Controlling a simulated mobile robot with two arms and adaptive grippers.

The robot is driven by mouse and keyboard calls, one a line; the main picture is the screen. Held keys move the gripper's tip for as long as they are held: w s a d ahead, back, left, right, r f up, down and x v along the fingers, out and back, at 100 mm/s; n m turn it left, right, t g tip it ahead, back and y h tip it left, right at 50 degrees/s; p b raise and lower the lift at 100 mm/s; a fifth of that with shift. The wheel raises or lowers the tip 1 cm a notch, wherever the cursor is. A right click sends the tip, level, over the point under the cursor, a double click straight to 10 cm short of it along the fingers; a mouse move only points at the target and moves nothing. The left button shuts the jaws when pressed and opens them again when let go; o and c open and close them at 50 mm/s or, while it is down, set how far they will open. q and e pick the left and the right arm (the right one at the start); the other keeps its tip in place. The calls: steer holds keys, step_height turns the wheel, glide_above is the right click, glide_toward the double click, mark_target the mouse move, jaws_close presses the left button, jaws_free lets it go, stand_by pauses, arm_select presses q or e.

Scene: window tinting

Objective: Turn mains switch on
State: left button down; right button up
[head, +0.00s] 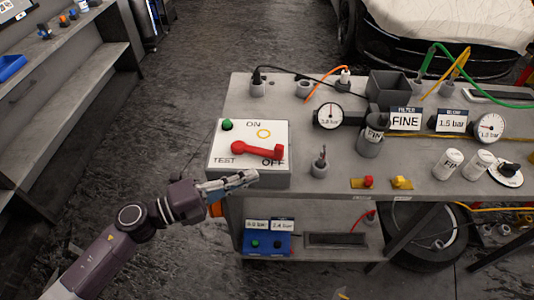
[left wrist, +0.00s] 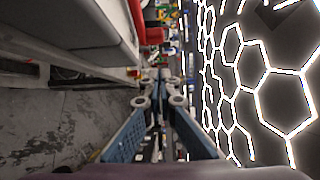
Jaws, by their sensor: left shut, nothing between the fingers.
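The mains switch is a white-faced grey box (head: 222,142) at the left front corner of the workbench. Its face reads ON at the top, TEST at left and OFF at right. Its red lever (head: 258,151) points right, with its end at OFF. My left gripper (head: 252,176) is shut and empty, at the box's front edge, just below the lever in the picture. In the left wrist view its fingers (left wrist: 162,82) meet, with red, probably the lever (left wrist: 150,36), beyond them. My right gripper is out of view.
A blue box (head: 267,243) sits on the lower shelf. The floor left of the bench is clear.

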mark_target(281, 153)
arm_select(q)
steer(key=x, duration=0.2)
steer(key=p+x, duration=0.1)
steer(key=x, duration=0.1)
steer(key=shift+r, duration=0.25)
steer(key=shift+w+d+f+p, duration=0.15)
steer(key=shift+w+d+p, duration=0.15)
steer(key=shift+w, duration=0.7)
steer(key=shift+w+d+f+p, duration=0.15)
steer(key=shift+w+d, duration=0.1)
steer(key=shift+w, duration=0.75)
steer(key=shift+a, duration=0.1)
